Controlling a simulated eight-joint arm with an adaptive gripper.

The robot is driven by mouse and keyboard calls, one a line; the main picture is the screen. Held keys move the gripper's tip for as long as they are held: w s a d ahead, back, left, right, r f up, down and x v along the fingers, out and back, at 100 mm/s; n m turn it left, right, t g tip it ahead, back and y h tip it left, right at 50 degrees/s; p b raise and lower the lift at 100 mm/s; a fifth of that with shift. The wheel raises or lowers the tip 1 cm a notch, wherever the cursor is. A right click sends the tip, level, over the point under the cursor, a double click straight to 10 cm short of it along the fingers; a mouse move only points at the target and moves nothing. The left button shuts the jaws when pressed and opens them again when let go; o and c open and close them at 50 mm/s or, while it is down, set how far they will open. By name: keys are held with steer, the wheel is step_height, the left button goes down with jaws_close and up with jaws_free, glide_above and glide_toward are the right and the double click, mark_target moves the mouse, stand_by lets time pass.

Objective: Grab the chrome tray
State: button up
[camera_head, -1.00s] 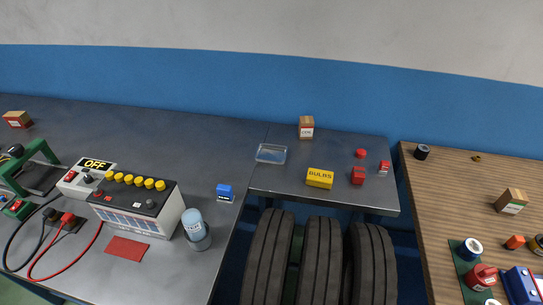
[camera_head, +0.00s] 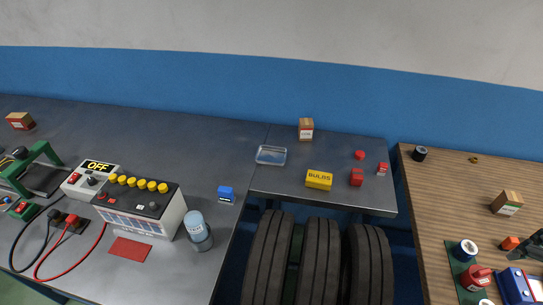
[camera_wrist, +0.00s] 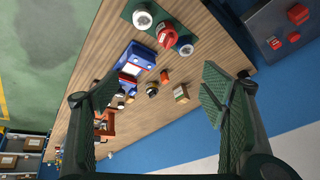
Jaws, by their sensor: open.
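The chrome tray (camera_head: 271,155) is a small, shallow, shiny rectangular dish. It lies on the dark metal table at the seam between the long left bench and the short middle section, near the back. I cannot make it out in the wrist view. My gripper (camera_wrist: 155,105) is open and empty in the wrist view, its two dark green pads wide apart. It is above the wooden table, far to the right of the tray. In the head view only a dark piece of my gripper or arm shows at the right edge.
A yellow BULBS box (camera_head: 319,179), a brown carton (camera_head: 306,129) and red items (camera_head: 356,177) stand right of the tray. A blue box (camera_head: 226,194), a glass with a bottle (camera_head: 197,232) and a battery (camera_head: 142,207) are left. Tyres (camera_head: 320,262) stand below. The wooden table (camera_head: 450,200) is right.

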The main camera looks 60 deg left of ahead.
steer(key=w+a+r+m+g+p, duration=0.15)
steer(key=w+a, duration=0.35)
steer(key=a, duration=0.6)
steer(key=w+a+r+m+g+p, duration=0.15)
steer(key=w+a, duration=0.25)
steer(key=a, duration=0.7)
steer(key=w+a+f+p, duration=0.1)
steer(key=a+f+p, duration=0.2)
steer(key=a, duration=1.9)
steer(key=s+a+f+m+g+p, duration=0.1)
steer(key=s+a+f, duration=0.2)
steer(key=a, duration=0.7)
steer(key=s+a+f+m+g+p, duration=0.1)
steer(key=s+a+f, duration=0.25)
steer(key=a, duration=0.65)
steer(key=s+a+f+m+p, duration=0.1)
steer(key=s+a+f, duration=0.4)
steer(key=s+a, duration=0.2)
steer(key=s+a+f+m+h+p, duration=0.1)
steer(key=s+a+f, duration=0.5)
steer(key=a, duration=0.4)
steer(key=shift+s+g, duration=0.3)
steer(key=shift+s, duration=0.05)
steer(key=shift+a, duration=0.1)
steer(key=shift+f, duration=1.3)
